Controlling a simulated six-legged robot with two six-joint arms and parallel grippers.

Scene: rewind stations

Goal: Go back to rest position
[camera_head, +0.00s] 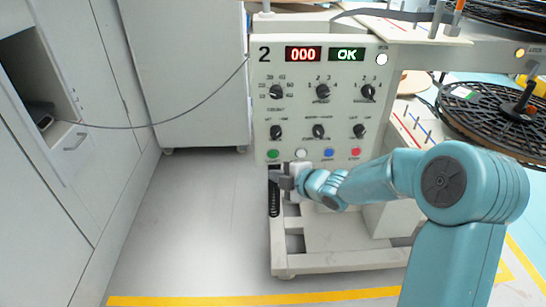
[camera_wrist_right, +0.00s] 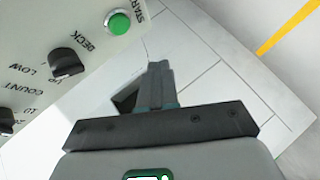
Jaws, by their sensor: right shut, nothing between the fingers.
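My right gripper (camera_head: 275,177) is in front of the lower left of the station 2 control panel (camera_head: 290,110), just below the green start button (camera_head: 272,155). It is shut and empty. In the right wrist view its closed fingers (camera_wrist_right: 158,75) point past the panel toward the floor, with the green start button (camera_wrist_right: 118,22) at upper left. The panel's displays read 000 and OK. I cannot tell from these views whether the fingers touch the panel. My left gripper is not in view.
Knobs and white, blue and red buttons (camera_head: 328,153) fill the panel. A dark reel (camera_head: 500,115) stands at right. Grey cabinets (camera_head: 95,90) stand at left, with a cable running from them to the panel. The floor (camera_head: 195,220) at left is clear, with a yellow line (camera_head: 200,300) in front.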

